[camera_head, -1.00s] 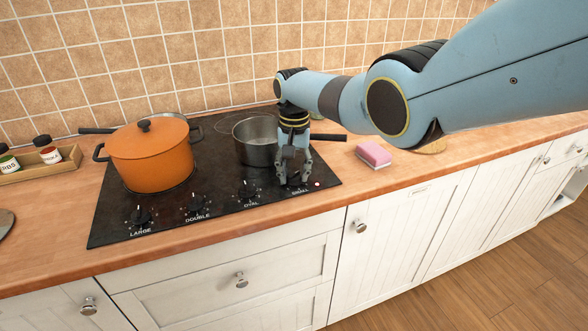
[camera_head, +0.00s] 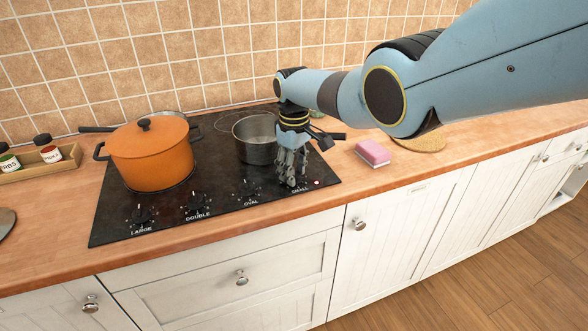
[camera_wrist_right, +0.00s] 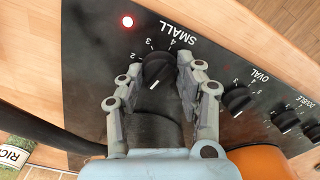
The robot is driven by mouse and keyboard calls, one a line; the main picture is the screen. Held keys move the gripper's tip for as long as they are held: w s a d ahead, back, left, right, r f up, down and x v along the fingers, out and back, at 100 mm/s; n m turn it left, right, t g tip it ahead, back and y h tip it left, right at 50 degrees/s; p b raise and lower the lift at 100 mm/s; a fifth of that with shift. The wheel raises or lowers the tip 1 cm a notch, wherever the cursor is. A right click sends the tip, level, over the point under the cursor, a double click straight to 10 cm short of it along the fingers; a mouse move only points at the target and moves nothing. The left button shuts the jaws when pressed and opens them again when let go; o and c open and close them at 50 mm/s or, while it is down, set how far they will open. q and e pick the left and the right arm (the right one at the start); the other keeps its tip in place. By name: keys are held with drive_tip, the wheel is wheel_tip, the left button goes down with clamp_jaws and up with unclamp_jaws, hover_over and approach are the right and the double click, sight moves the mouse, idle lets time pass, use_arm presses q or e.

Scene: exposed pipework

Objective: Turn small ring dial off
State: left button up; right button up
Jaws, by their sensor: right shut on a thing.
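The small ring dial (camera_wrist_right: 158,69) is a black round knob with a white pointer line, beside the SMALL label on the black hob (camera_head: 112,222). In the right wrist view the pointer lies on the side away from the label. My right gripper (camera_head: 290,184) points down at the hob's front right corner and hides the dial in the head view. In the wrist view its fingers (camera_wrist_right: 157,67) are either side of the dial, shut on it. A red light (camera_wrist_right: 127,21) glows near the dial; it also shows in the head view (camera_head: 316,182). My left gripper is not in view.
A steel saucepan (camera_head: 256,150) stands just behind my right gripper. An orange lidded pot (camera_head: 150,160) stands at the left. The oval (camera_head: 248,188), double (camera_head: 195,202) and large (camera_head: 140,214) dials line the front. A pink sponge (camera_head: 373,153) lies right on the worktop.

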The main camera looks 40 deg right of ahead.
drive_tip(key=shift+n, duration=1.1)
drive_tip(key=o, duration=1.1)
drive_tip(key=shift+o, duration=0.2)
drive_tip(key=shift+r, duration=0.15)
wheel_tip(320, 180, up, 12)
drive_tip(key=shift+f, duration=0.2)
